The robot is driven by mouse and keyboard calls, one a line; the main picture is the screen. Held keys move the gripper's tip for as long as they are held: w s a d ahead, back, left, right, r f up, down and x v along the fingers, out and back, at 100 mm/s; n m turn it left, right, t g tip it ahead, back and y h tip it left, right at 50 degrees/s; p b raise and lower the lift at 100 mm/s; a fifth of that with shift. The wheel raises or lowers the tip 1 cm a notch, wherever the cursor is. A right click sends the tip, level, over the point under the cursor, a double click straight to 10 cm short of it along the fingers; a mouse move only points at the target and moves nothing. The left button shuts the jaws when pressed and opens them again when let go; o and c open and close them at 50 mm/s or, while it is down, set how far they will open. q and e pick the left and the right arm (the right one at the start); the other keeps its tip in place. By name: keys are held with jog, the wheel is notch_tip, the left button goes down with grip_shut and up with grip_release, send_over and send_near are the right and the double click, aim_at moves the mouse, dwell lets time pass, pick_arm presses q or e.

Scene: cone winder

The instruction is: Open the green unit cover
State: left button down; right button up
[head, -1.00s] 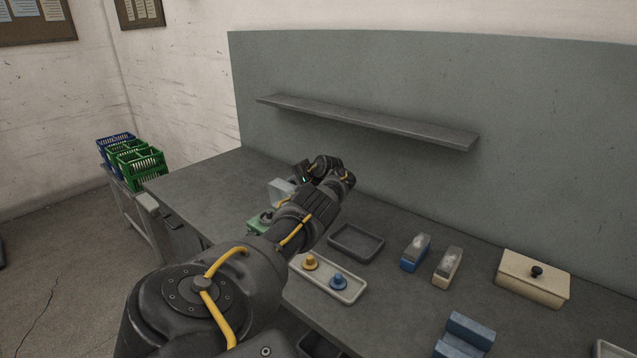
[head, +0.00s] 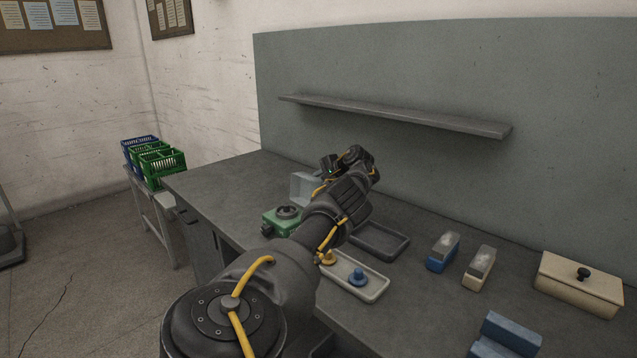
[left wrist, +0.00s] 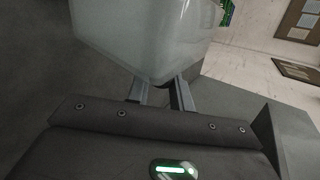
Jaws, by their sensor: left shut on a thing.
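The green unit (head: 283,221) sits on the workbench with a dark round part on its top. Its translucent cover (head: 304,187) stands raised at the back of the unit, partly hidden by my left arm. In the left wrist view the pale, clear cover (left wrist: 145,35) fills the upper middle. My left gripper (head: 327,172) is at the cover's upper edge; in the left wrist view its fingers (left wrist: 160,92) are shut on the cover's edge. My right gripper is not in view.
A light tray (head: 375,293) with a yellow and a blue knobbed piece lies right of the unit. An empty dark tray (head: 402,247) is behind it. Blue and cream blocks and a cream lidded box (head: 578,286) stand further right. A shelf (head: 395,117) hangs above.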

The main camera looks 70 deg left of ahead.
pick_arm(q)
jog(key=shift+s+f, duration=0.15)
jog(key=shift+f, duration=0.05)
jog(key=c, duration=1.5)
grip_release()
jog(key=shift+s, duration=0.1)
jog(key=shift+o, duration=1.2)
jog(key=shift+a, duration=0.15)
jog(key=shift+w+d+r, duration=0.35)
jog(key=shift+w+d, duration=0.05)
jog(key=p+v, duration=0.1)
jog(key=v, duration=0.8)
jog(key=shift+w+d+r+p, duration=0.1)
jog(key=shift+d+r+p, duration=0.05)
jog(key=shift+d+p, duration=0.2)
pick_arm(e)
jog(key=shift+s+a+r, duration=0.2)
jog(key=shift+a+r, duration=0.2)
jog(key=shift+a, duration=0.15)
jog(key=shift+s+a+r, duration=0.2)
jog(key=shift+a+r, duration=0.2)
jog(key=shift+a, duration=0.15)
